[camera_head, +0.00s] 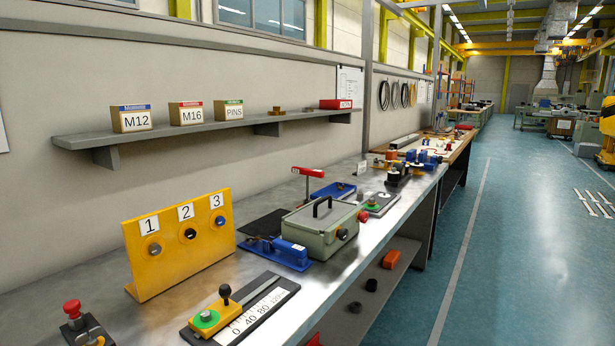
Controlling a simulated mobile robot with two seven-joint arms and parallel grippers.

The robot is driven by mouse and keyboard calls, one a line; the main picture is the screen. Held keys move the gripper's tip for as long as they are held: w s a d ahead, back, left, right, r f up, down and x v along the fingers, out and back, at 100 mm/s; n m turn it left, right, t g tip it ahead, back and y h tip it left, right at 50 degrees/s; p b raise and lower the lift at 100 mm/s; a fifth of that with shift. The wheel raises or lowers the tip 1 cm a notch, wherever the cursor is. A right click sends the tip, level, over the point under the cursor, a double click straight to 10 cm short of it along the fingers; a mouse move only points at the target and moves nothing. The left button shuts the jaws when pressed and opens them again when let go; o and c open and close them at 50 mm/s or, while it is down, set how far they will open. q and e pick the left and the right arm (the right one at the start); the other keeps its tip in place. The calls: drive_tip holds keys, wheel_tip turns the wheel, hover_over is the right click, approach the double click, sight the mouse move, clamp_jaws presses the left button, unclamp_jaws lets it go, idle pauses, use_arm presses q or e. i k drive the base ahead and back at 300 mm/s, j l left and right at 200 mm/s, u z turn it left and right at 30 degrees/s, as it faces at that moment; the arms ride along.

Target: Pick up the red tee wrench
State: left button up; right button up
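A red tee-shaped tool (309,172), which looks like the red tee wrench, stands upright on the metal workbench (270,258) near the wall. Its red crossbar is on top and a thin stem runs down from it. It is behind the grey-green box with a black handle (318,226), whose lid may hide the stem's foot. A blue tray (334,190) lies to its right. Neither of my grippers is in view.
A yellow panel numbered 1, 2, 3 (181,243) stands at the left. A blue clamp-like device (281,251) and a scaled slide plate (241,311) lie nearer. A wall shelf (205,131) holds labelled boxes. Open blue floor (510,240) lies to the right.

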sight(309, 172)
drive_tip(key=i+l+u, duration=0.1)
drive_tip(key=l, duration=0.3)
drive_tip(key=i+l+u, duration=0.1)
drive_tip(key=l, duration=0.3)
drive_tip(key=i+l+u, duration=0.15)
drive_tip(key=l, duration=0.25)
drive_tip(key=i+l+u, duration=0.1)
drive_tip(key=l, duration=0.35)
drive_tip(key=i+l+u, duration=0.1)
drive_tip(key=l, duration=0.35)
drive_tip(key=i, duration=0.05)
